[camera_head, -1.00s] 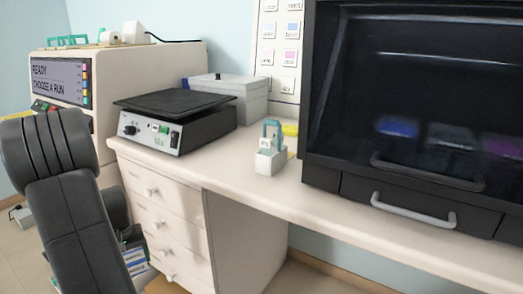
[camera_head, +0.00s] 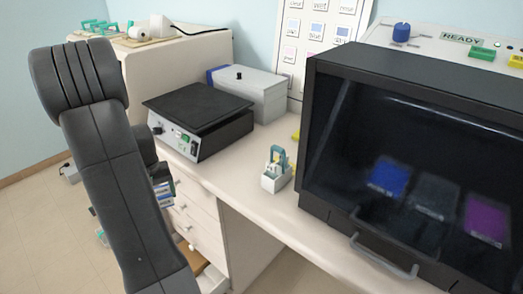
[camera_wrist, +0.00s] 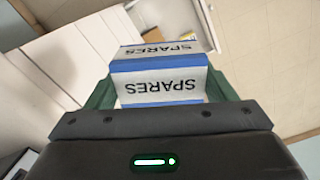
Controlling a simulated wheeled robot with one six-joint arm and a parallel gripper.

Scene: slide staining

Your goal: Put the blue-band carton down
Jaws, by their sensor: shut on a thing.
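The blue-band carton is white with blue bands and the word SPARES. In the wrist view the carton (camera_wrist: 160,82) sits between the two green fingers of my gripper (camera_wrist: 160,92), which is shut on it. In the head view the carton (camera_head: 166,193) shows small beside my dark arm, in front of the drawer cabinet. Most of my gripper is hidden behind my arm there. The carton is held in the air; what lies straight beneath it is hidden.
A lower drawer (camera_head: 212,279) stands open under the bench. In the wrist view an open drawer (camera_wrist: 207,25) shows beyond the carton, with a yellow thing inside. The bench holds a black-topped device (camera_head: 198,117), a grey box (camera_head: 250,95), a small rack (camera_head: 276,172) and a dark cabinet (camera_head: 330,130).

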